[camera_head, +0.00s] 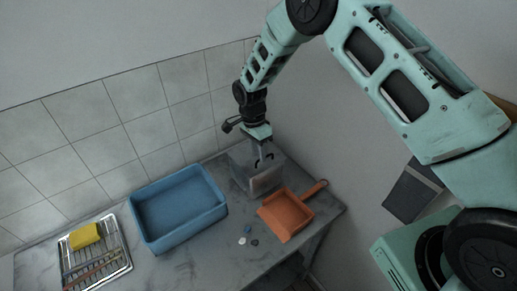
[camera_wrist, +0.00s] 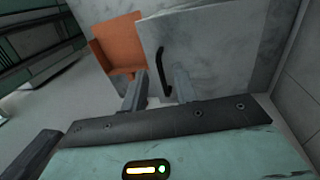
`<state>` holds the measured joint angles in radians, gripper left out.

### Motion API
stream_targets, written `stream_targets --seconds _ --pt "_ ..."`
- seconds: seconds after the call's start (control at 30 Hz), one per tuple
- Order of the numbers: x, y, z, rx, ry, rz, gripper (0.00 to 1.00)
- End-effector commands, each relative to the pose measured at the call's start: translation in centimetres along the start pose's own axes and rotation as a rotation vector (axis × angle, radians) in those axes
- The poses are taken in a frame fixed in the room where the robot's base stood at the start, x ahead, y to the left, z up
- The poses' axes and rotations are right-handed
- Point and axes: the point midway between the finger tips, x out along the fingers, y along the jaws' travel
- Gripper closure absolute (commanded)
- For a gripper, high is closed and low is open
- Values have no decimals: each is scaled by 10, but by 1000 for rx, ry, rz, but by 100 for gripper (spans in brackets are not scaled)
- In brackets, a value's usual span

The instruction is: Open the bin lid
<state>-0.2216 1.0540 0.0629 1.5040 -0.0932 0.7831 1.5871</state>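The bin is a grey box (camera_head: 242,157) with a paler front face (camera_head: 266,182), at the back right of the counter. In the wrist view, a pale grey panel, seemingly its lid (camera_wrist: 192,38), carries a thin black bar handle (camera_wrist: 161,66). My gripper (camera_head: 262,158) reaches down from above at the bin. In the wrist view, my gripper's two fingers (camera_wrist: 159,90) are apart, with the lower end of the handle between them. A gap shows beside the handle, so I see no firm grip. How far the lid is raised is unclear.
Small bits (camera_head: 242,241) lie in front. Tiled wall behind.

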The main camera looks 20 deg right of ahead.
Motion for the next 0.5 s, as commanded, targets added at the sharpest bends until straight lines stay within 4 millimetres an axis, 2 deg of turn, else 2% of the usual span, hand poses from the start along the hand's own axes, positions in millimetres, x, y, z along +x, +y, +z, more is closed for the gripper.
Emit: stream_targets --seconds 0.37,0.4,0.5 --pt "8 0 0 0 0 -1 71" --pt "8 0 0 0 0 -1 74" --pt "7 0 0 0 0 -1 100"
